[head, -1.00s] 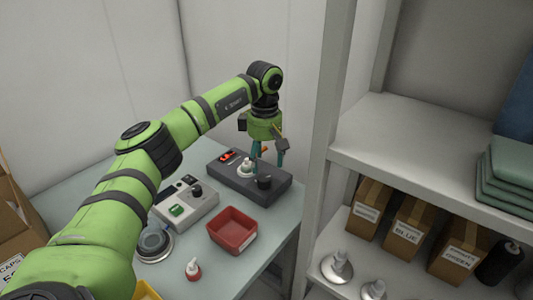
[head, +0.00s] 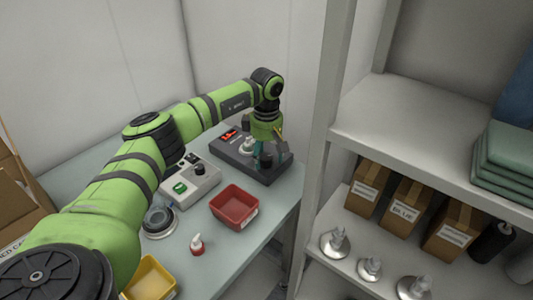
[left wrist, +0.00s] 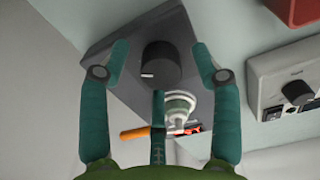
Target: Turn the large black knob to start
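The large black knob (left wrist: 161,64) sits on the dark grey box (left wrist: 110,70), with a white mark on its side. In the head view the knob (head: 267,161) is partly hidden by my left gripper (head: 267,158), which points down over the right part of the dark grey box (head: 285,172). In the left wrist view my left gripper (left wrist: 160,58) is open, its teal fingers on either side of the knob with gaps between. A third teal finger shows below the knob. Whether any finger touches the knob I cannot tell. My right gripper is not in view.
A white fitting (head: 247,145) and red display (head: 229,134) are on the same box. Close by stand a light grey box with a smaller knob (head: 198,169) and a red bin (head: 235,208). A shelf (head: 400,130) rises to the right.

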